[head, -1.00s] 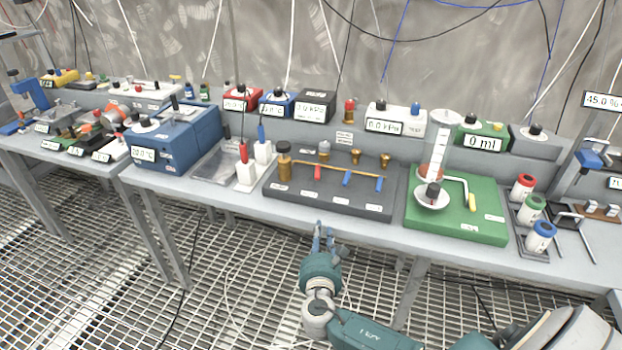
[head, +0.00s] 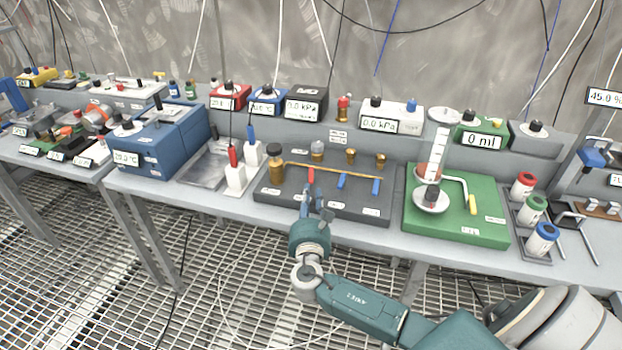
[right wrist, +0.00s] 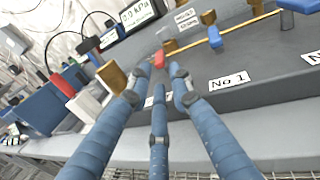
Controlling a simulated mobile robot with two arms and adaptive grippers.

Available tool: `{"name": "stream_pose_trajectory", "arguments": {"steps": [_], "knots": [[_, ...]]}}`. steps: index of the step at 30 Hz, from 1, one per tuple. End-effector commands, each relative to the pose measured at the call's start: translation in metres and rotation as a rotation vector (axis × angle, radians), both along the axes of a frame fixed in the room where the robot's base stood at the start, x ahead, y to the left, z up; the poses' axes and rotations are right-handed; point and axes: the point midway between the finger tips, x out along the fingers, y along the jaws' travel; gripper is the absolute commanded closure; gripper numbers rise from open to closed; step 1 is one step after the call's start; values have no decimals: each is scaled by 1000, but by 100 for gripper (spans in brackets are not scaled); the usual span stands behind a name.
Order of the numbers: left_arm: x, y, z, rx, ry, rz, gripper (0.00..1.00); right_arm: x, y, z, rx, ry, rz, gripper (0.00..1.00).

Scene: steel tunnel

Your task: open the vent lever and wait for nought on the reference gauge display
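A dark grey board (head: 330,203) carries a brass pipe (head: 330,169) with a red lever (head: 311,175) and two blue levers (head: 342,181). Which lever is the vent is not readable. My right gripper (head: 314,196) is just in front of the red lever. In the right wrist view its fingers (right wrist: 157,88) are spread and empty, with the red lever (right wrist: 159,59) just beyond their tips. Contact cannot be told. A black gauge box (head: 303,108) and a white gauge box (head: 380,124) stand behind, both with kPa displays; they seem to read 0.0, small and blurred. My left gripper is out of view.
A brown bottle (head: 276,168) stands at the board's left end, beside white holders with red and blue handles (head: 234,172). A green board (head: 457,208) with a cylinder is to the right.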

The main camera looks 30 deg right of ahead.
Motion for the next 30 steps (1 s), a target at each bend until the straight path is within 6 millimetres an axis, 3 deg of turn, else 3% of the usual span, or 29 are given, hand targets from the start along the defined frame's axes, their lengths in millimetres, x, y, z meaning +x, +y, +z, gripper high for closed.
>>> {"name": "stream_pose_trajectory", "arguments": {"steps": [10, 23, 27, 30], "knots": [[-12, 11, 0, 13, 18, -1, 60, 50, -34, 0, -1, -1, -2, 80], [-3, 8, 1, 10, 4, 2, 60, 59, -41, 0, 1, 0, 0, 80], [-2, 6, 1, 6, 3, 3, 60, 59, -40, 0, 1, 0, 0, 100], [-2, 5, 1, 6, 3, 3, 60, 59, -40, 0, 1, 0, 0, 100]]}}
